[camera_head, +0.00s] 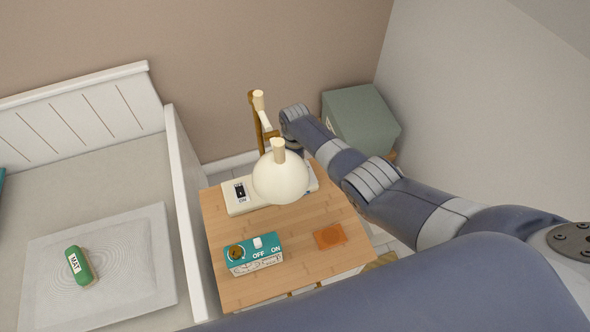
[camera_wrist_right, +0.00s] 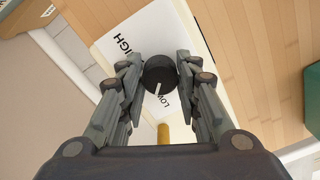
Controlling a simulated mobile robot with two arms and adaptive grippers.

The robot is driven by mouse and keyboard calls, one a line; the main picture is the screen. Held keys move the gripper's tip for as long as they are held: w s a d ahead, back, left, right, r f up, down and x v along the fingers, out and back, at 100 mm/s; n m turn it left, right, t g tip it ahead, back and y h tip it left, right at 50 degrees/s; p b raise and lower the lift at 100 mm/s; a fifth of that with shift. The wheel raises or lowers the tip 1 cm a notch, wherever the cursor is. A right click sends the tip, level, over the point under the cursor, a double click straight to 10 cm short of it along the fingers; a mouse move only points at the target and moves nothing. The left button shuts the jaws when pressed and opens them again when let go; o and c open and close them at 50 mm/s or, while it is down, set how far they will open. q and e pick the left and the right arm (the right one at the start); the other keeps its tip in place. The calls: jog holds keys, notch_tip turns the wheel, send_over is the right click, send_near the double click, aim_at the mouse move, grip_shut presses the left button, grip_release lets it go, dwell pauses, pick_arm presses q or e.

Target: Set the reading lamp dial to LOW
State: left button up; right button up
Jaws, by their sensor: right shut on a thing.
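The reading lamp (camera_head: 280,182) has a cream shade and a brown stem, on a pale base (camera_head: 238,208) with a black ON switch at its left. My right gripper (camera_wrist_right: 160,68) is shut on the dial, one finger on each side. In the head view the shade hides the dial and my right fingertips. My left gripper is out of view.
A teal box (camera_head: 266,242) with a brass knob and an OFF/ON switch stands at the front of the wooden desk (camera_head: 305,272). An orange flat piece (camera_head: 330,236) lies beside it. A bed with a green MAT case (camera_head: 78,264) is left; a grey-green box (camera_head: 360,118) stands behind.

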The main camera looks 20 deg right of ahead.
jog(key=shift+n, duration=1.5)
jog(key=o, duration=1.1)
jog(key=shift+c, duration=0.2)
jog(key=shift+w+r, duration=0.1)
jog(key=shift+r, duration=0.6)
notch_tip(320, 180, up, 11)
jog(key=shift+f, duration=0.2)
